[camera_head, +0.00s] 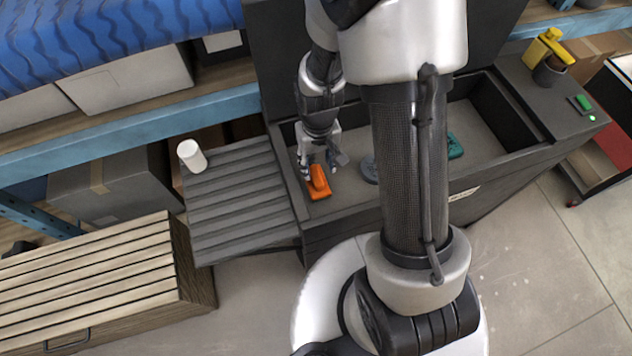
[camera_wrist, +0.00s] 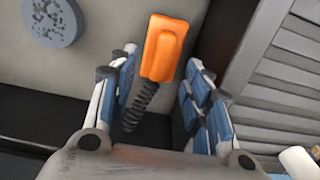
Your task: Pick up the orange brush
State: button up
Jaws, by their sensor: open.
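The orange brush (camera_head: 318,183) lies in the left end of the dark sink-like basin, close to its left wall. In the wrist view the brush (camera_wrist: 164,48) shows an orange block at one end and a dark, ribbed part at the other. My gripper (camera_head: 318,167) is just above the brush, pointing down. In the wrist view my open gripper (camera_wrist: 163,80) has its blue-padded fingers on either side of the brush, with gaps visible between the fingers and the brush. I cannot tell whether the ribbed part touches a finger.
A grey round disc (camera_wrist: 53,20) lies in the basin beside the brush; a teal item (camera_head: 455,146) lies farther right. The basin wall (camera_head: 290,172) is close on the left. A white cylinder (camera_head: 192,156) stands on the ridged board (camera_head: 235,200). A yellow item (camera_head: 548,48) is at the right.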

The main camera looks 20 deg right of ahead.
aim_at(316, 175)
jog(key=shift+a+f+b, duration=0.2)
jog(key=shift+f+b, duration=1)
jog(key=shift+f, duration=1.9)
grip_shut()
